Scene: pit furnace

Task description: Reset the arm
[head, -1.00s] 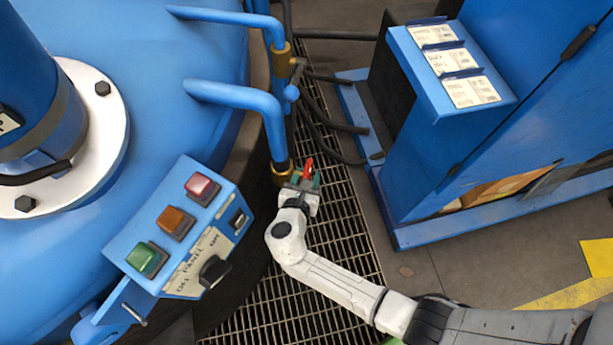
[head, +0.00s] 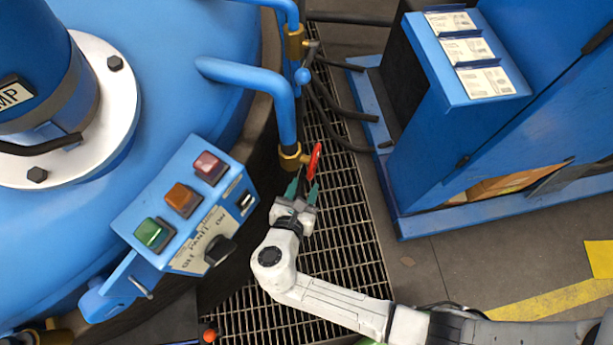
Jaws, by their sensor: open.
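My gripper (head: 302,189) is at the middle of the head view, above the floor grating. Its green-tipped fingers are apart and nothing shows between them. A red valve handle (head: 315,160) stands just beyond the fingertips, on the brass valve (head: 292,157) at the end of a blue pipe. A small gap seems to lie between fingers and handle, but I cannot tell for sure. My white arm reaches in from the lower right, bent at the wrist.
A control box (head: 185,205) with red, orange and green buttons stands left of my gripper on the blue furnace (head: 190,100). A blue cabinet (head: 490,130) stands at the right. Black hoses (head: 335,105) run behind the valve. The grating (head: 345,235) right of my gripper is clear.

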